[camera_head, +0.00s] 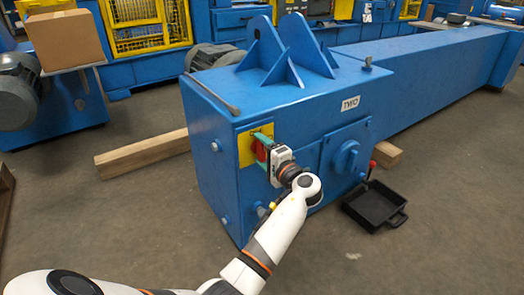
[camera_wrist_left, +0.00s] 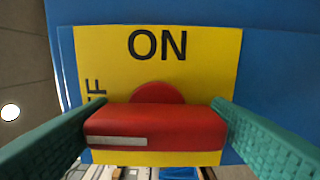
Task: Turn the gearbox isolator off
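The gearbox isolator is a red handle (camera_wrist_left: 155,126) on a yellow plate (camera_wrist_left: 110,45) on the near face of the blue gearbox housing (camera_head: 217,160). The plate reads ON at the top, and a partly hidden label ending in F stands at its left edge. In the left wrist view the handle lies crosswise, with a pale stripe on its left half. My left gripper (camera_wrist_left: 155,118) has its green fingers at the handle's two ends, with no visible gap. In the head view the gripper partly hides the red handle (camera_head: 262,151). My right gripper is not in view.
A blue round knob (camera_head: 347,157) sits on the housing right of my gripper. A black tray (camera_head: 374,206) lies on the floor at right. A wooden beam (camera_head: 145,156) sticks out at left. A cardboard box (camera_head: 66,38) stands at the back left.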

